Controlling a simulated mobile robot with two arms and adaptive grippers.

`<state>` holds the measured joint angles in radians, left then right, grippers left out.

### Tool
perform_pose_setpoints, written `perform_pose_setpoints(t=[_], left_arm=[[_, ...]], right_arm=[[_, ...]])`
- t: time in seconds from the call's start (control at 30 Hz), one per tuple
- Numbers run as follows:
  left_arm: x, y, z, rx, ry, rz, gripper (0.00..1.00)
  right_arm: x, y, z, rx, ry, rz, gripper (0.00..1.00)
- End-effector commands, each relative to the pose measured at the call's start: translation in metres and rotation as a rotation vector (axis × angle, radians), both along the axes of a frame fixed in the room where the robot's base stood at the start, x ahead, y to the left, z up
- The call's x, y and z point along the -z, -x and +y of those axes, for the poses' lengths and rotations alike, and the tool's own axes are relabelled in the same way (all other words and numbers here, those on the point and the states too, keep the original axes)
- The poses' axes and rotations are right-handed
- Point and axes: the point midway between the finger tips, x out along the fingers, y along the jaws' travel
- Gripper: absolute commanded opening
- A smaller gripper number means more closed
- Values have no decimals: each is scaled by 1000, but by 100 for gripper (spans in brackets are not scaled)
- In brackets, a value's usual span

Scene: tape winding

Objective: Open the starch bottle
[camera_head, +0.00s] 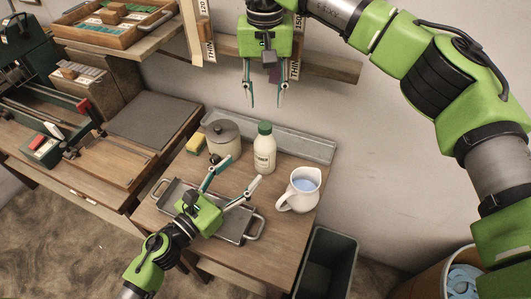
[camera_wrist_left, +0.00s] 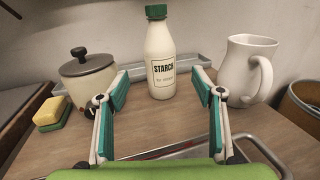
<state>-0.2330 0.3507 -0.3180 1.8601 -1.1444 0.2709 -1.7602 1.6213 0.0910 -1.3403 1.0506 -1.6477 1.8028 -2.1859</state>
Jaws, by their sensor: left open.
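The starch bottle (camera_head: 264,150) is white with a green cap (camera_head: 264,128) and stands upright on the small wooden table. In the left wrist view the bottle (camera_wrist_left: 160,55) shows its STARCH label, and its green cap (camera_wrist_left: 156,12) is on top. My left gripper (camera_head: 233,176) is open and empty, low in front of the bottle, with its fingers (camera_wrist_left: 161,92) spread to either side of the bottle's lower body and apart from it. My right gripper (camera_head: 265,98) points down in the air above and behind the bottle. It is open and empty.
A lidded pot (camera_head: 223,140) and a yellow-green sponge (camera_head: 195,144) stand left of the bottle. A white jug (camera_head: 300,190) with bluish liquid stands right of it. A metal tray (camera_head: 232,229) lies under my left gripper. A dark bin (camera_head: 326,262) stands beside the table.

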Motion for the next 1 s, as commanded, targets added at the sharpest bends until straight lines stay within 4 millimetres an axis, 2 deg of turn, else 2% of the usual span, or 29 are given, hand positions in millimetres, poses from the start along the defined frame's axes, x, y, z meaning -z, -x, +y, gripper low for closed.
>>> perform_pose_setpoints(t=[0.3,0.5,0.7,0.97,1.0], left_arm=[[-1,-52,-39,-1,2,-1,61],[-1,-75,-57,-2,4,0,61],[0,-85,-65,-1,3,2,61],[0,-86,-66,-1,2,2,61],[0,-86,-66,-1,2,2,58]], right_arm=[[0,0,1,0,-3,0,37],[0,0,1,0,-4,0,37],[0,0,1,0,-4,1,37],[0,0,1,0,-4,1,37],[0,0,1,0,-4,1,37]])
